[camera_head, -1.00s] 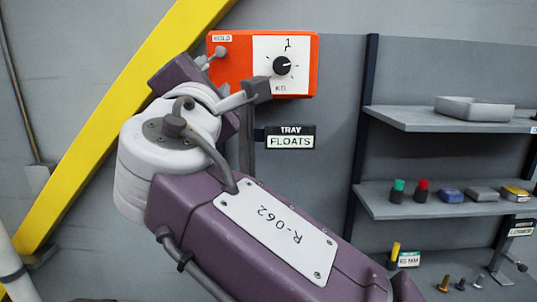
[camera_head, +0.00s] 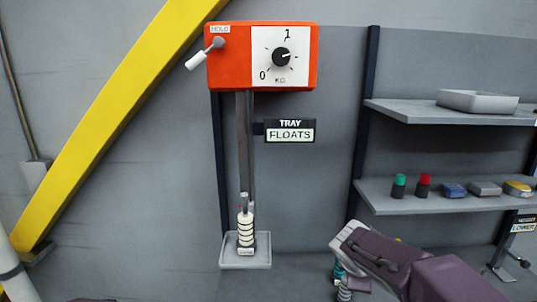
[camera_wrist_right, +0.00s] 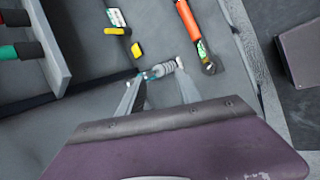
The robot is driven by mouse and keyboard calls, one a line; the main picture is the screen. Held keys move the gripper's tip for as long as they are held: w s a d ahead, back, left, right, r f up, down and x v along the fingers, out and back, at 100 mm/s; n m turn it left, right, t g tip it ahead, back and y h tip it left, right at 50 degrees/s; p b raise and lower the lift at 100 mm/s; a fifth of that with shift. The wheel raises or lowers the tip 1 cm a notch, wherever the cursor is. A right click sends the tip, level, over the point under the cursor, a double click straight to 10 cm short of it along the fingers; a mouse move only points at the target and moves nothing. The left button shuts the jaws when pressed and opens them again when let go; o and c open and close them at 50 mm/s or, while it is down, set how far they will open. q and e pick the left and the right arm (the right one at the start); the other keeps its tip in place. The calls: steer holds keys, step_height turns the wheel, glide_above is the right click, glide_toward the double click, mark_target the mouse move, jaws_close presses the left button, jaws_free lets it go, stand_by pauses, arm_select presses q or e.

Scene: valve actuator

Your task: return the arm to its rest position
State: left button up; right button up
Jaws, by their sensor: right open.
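My right arm (camera_head: 400,260) comes in low from the right in the head view, away from the orange box (camera_head: 232,70); its gripper fingers are not clear there. In the right wrist view my right gripper (camera_wrist_right: 158,98) is open, its two pale fingers apart. A small grey and teal coiled part (camera_wrist_right: 160,70) shows beyond the fingertips; I cannot tell its distance from them. A teal and grey coiled part also shows beside my arm in the head view (camera_head: 344,286). The box has a HOLD lever (camera_head: 205,53) tilted down left and a dial (camera_head: 281,56). My left gripper is not in view.
A tray (camera_head: 229,264) holds a stack of pale rings on a post (camera_head: 245,230) under the FLOATS sign (camera_head: 290,135). Shelves (camera_head: 440,196) with small parts stand at right. A yellow beam (camera_head: 110,120) slants at left. An orange-handled tool (camera_wrist_right: 190,25) lies beyond the gripper.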

steer(key=s+a+f+m+g+y, duration=0.2)
steer(key=s+a+f+m, duration=0.1)
steer(key=s+f+m, duration=0.4)
steer(key=s+a+f+m+g+y, duration=0.2)
steer(key=s+a+f+m, duration=0.1)
steer(key=s+f+m, duration=0.4)
steer(key=s+f, duration=0.2)
steer(key=s, duration=0.1)
steer(key=shift+s+m+g+y, duration=0.2)
steer(key=shift+m+g+y, duration=0.1)
steer(key=shift+y, duration=0.1)
steer(key=shift+f, duration=0.1)
